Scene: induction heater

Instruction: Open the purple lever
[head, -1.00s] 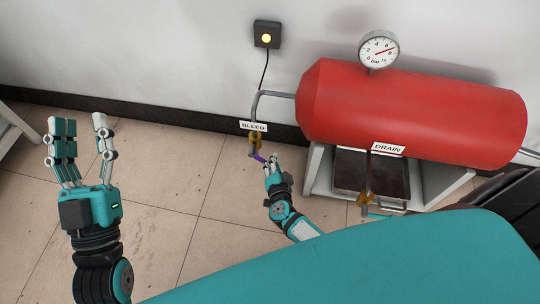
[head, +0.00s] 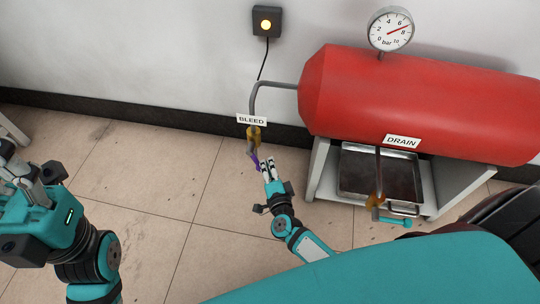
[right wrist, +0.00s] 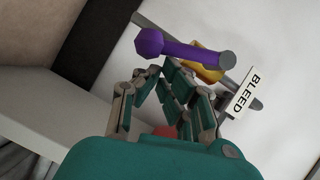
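The purple lever (head: 257,163) sticks out from the brass bleed valve (head: 253,134) below the BLEED label (head: 252,119). In the right wrist view the purple handle (right wrist: 165,48) lies across the fingertips, its knob end to the left. My right gripper (head: 267,168) is right beside the lever in the head view. In the right wrist view its fingers (right wrist: 161,72) lean in towards each other, tips close together; I cannot tell whether they grip or touch the handle. My left gripper (head: 15,165) is at the left edge, fingers partly cut off and bunched in view.
A red tank (head: 420,105) with a pressure gauge (head: 390,30) stands on a grey stand (head: 322,172) against the wall. Below it is a metal tray (head: 350,187). The drain valve has a teal handle (head: 395,221). A lit button box (head: 266,21) is on the wall. Floor at left is clear.

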